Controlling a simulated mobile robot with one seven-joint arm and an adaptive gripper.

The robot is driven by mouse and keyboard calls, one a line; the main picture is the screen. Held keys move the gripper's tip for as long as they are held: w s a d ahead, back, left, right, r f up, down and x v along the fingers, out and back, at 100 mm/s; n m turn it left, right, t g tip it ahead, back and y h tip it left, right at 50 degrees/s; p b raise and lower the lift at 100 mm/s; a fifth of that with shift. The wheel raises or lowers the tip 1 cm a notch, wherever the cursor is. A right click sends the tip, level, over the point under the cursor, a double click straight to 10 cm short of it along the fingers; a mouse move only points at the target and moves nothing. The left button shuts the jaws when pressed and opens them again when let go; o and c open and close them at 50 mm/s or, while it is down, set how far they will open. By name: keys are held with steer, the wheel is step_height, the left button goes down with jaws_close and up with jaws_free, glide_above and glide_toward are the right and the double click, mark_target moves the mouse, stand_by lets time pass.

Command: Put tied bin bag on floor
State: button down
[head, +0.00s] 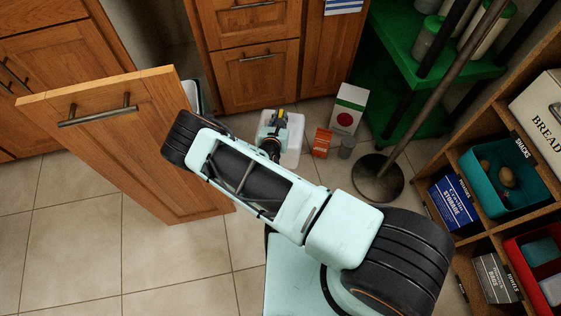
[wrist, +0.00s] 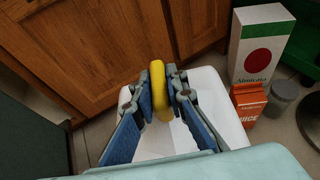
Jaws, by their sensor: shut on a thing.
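The tied bin bag (wrist: 218,108) is a white, box-like bag with a yellow tie (wrist: 159,88) standing up from its top. My gripper (wrist: 160,100) is above the bag, its blue-padded fingers shut on the yellow tie. In the head view the white bag (head: 291,152) hangs or rests low over the floor tiles, below my gripper (head: 273,128). My arm covers part of it. I cannot tell whether its base touches the floor (head: 178,258).
A pulled-out wooden cabinet front (head: 130,145) stands left of my arm. A white carton with a red dot (head: 346,112), an orange juice box (head: 321,142) and a grey can (head: 346,147) stand just right of the bag. A pole on a round base (head: 378,177) and shelves (head: 490,235) are farther right.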

step_height(320, 180, down, 10)
steer(key=b, duration=0.5)
steer(key=shift+f, duration=0.25)
steer(key=shift+w, duration=0.1)
steer(key=shift+f, duration=0.15)
steer(key=c, duration=1.9)
jaws_free()
steer(key=shift+c, duration=0.2)
